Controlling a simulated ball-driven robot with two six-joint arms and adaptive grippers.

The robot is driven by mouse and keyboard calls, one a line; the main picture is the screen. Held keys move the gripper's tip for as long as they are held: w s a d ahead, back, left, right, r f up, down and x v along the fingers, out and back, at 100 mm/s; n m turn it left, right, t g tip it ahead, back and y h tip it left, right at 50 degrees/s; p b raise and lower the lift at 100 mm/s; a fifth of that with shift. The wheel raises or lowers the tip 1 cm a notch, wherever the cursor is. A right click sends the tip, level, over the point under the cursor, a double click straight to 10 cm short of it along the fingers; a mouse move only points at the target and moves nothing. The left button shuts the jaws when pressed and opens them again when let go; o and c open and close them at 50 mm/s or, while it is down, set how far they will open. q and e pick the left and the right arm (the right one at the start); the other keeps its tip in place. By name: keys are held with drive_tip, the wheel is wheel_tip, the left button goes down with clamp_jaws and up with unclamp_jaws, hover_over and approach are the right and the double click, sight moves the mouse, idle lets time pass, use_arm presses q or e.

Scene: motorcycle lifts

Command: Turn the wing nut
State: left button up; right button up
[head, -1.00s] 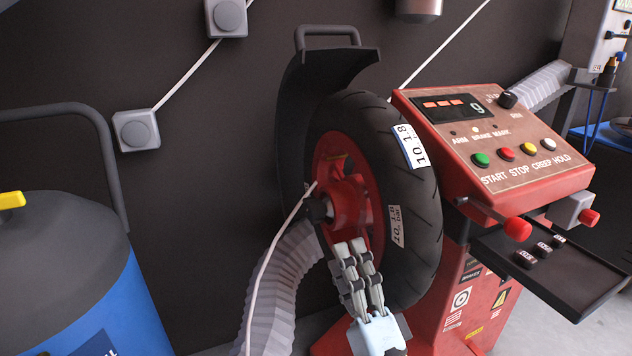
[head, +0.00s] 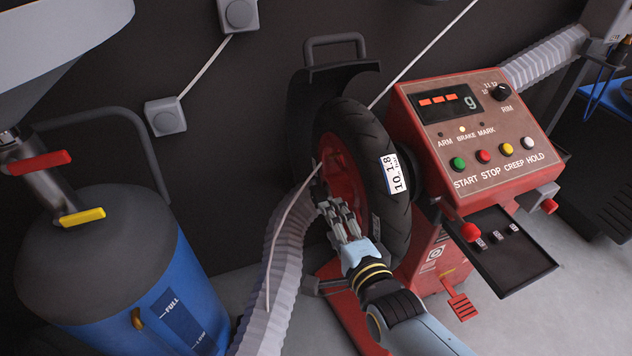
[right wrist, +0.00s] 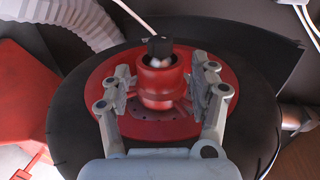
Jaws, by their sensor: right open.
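The wheel, a black tire (head: 372,150) on a red rim (head: 338,165), is mounted on the red balancing machine. In the right wrist view, a red hub piece (right wrist: 162,85) stands at its centre with a small black part (right wrist: 160,46), which looks like the wing nut, at its outer end. Its wings are not clear, and the gripper mostly hides it in the head view. My right gripper (head: 333,208) is open in front of the hub. In the right wrist view its fingers (right wrist: 165,72) lie either side of the red hub, with gaps. My left gripper is not in view.
A control panel (head: 470,135) with coloured buttons and a black tray (head: 500,255) are right of the wheel. A thin pale line (head: 288,225) runs down from the hub past a grey ribbed hose (head: 277,270). A blue drum (head: 125,285) stands at left.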

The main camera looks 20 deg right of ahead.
sight(316, 197)
drive_tip(key=b+x, duration=0.2)
drive_tip(key=x, duration=0.7)
drive_tip(key=shift+f+b, duration=0.1)
drive_tip(key=shift+b, duration=0.3)
drive_tip(key=shift+w, duration=0.65)
drive_tip(key=c, duration=1.2)
drive_tip(key=shift+f+t+b, duration=0.2)
drive_tip(key=shift+t+b, duration=0.1)
drive_tip(key=shift+b, duration=0.35)
clamp_jaws()
